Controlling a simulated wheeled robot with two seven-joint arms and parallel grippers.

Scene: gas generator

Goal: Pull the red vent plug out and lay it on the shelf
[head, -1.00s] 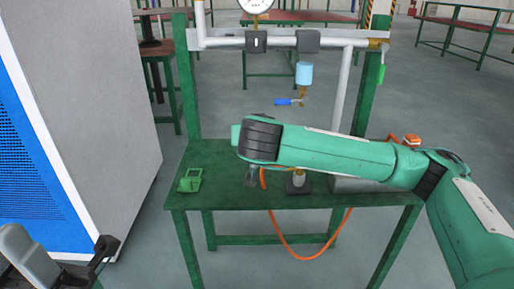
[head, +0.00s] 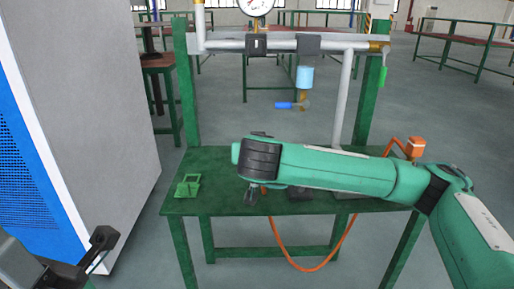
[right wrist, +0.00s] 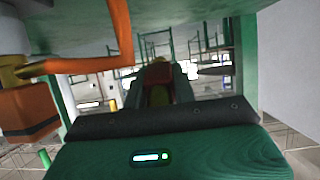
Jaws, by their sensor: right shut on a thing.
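My right gripper (head: 251,196) points down over the front of the green bench top (head: 215,168), its fingers mostly dark and small in the head view. In the right wrist view, a red piece, seemingly the vent plug (right wrist: 157,78), sits between the dark fingers of the right gripper (right wrist: 158,92), which is shut on it. A yellow part shows just beyond it. Whether the plug is clear of its seat cannot be told. In the head view my right forearm hides much of the bench. My left gripper (head: 98,248) is at the lower left, away from the bench, its jaw state unclear.
A green bracket (head: 188,186) stands on the bench's left. An orange box (head: 416,147) with an orange hose (head: 300,268) is at the right. Above the bench is a grey pipe frame (head: 225,44) with gauge (head: 254,5) and blue-handled valve (head: 287,105). A grey-blue cabinet (head: 95,100) stands left.

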